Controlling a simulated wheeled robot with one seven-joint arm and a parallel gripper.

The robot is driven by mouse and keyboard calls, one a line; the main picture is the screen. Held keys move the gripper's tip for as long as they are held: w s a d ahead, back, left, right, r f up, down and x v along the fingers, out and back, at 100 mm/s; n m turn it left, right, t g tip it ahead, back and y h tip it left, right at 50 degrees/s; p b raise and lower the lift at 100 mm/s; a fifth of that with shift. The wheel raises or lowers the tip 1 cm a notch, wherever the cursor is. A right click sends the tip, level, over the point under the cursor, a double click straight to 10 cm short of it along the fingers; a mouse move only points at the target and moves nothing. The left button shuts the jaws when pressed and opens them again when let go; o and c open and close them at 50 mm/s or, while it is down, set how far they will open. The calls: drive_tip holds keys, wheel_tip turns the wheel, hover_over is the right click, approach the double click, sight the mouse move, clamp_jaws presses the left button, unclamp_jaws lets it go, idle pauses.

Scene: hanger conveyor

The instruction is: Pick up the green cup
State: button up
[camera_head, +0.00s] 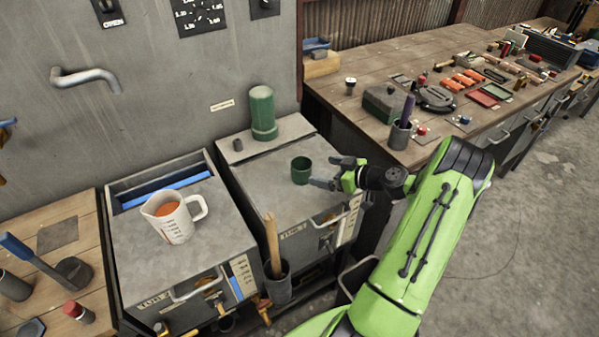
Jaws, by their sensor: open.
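The green cup (301,170) stands upright on the grey top of the right-hand metal cabinet (262,190), near its right side. My gripper (328,172) is open and sits just right of the cup, its fingers pointing left towards it. One finger is near the cup's upper right and the other is by its lower right. I cannot tell whether the lower finger touches the cup. The space between the fingers looks empty.
A tall green cylinder (263,112) stands behind the cup, with a small dark knob (238,144) to its left. A white measuring jug (173,217) stands on the left cabinet. A cluttered workbench (345,62) lies behind right.

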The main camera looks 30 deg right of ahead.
sight(310, 169)
drive_tip(key=x, duration=0.8)
drive_tip(key=shift+s+f, duration=0.15)
drive_tip(key=shift+s, duration=0.1)
drive_tip(key=shift+c, duration=0.7)
drive_tip(key=c, duration=1)
